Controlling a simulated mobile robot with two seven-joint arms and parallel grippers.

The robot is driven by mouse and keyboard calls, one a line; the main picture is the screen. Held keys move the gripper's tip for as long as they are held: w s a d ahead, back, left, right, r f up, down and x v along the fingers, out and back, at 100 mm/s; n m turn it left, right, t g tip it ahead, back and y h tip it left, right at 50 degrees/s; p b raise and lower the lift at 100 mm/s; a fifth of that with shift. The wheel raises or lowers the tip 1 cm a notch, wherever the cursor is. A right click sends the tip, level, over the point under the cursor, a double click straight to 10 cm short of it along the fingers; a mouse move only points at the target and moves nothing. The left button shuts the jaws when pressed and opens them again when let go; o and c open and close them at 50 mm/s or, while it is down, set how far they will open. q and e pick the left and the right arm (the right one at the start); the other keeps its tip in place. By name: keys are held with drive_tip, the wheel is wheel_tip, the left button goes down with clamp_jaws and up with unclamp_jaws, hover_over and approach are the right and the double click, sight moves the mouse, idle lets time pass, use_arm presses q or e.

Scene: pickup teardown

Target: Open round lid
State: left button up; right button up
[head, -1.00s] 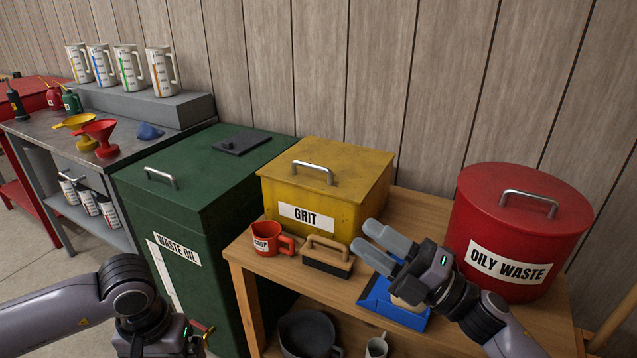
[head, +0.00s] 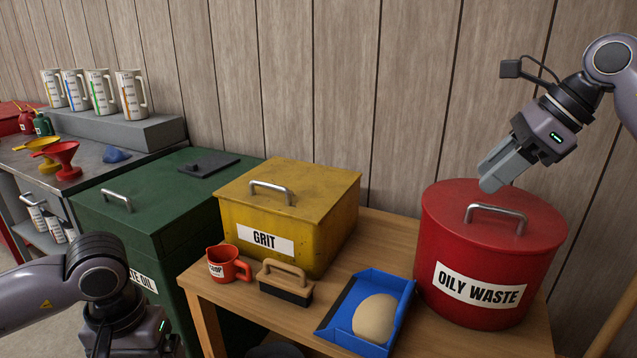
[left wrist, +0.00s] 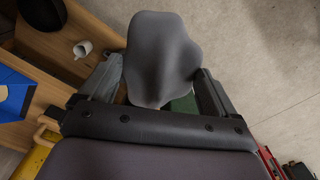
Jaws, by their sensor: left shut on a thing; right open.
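The round red lid (head: 448,203) sits closed on the red OILY WASTE bin (head: 535,283) at the right of the bench. A metal bar handle (head: 497,209) stands on its top. My right gripper (head: 497,172) is open and empty, above and behind the handle, apart from it, with its fingers pointing down-left. My left gripper (left wrist: 155,88) is shut on a dark grey, cloth-like thing (left wrist: 160,50), seen between its fingers in the left wrist view. In the head view its fingers are hidden below the bottom edge.
A blue dustpan (head: 334,330) with a beige mound, a brush (head: 286,283), a red scoop mug (head: 228,265) and a yellow GRIT box (head: 335,190) are on the wooden bench (head: 385,228). A green waste oil bin (head: 150,190) stands left. The wall is close behind.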

sight(497, 208)
drive_tip(key=s+d+r+h, duration=0.2)
drive_tip(key=d+r+h, duration=0.15)
drive_tip(key=d, duration=0.45)
drive_tip(key=shift+m+t+y, duration=0.3)
drive_tip(key=shift+m+y, duration=0.1)
drive_tip(key=shift+y, duration=0.05)
drive_tip(key=b+x, duration=0.2)
drive_tip(key=x, duration=0.9)
drive_tip(key=shift+w+a+f, duration=0.15)
drive_tip(key=shift+w+f, duration=0.15)
drive_tip(key=shift+w, duration=0.05)
clamp_jaws()
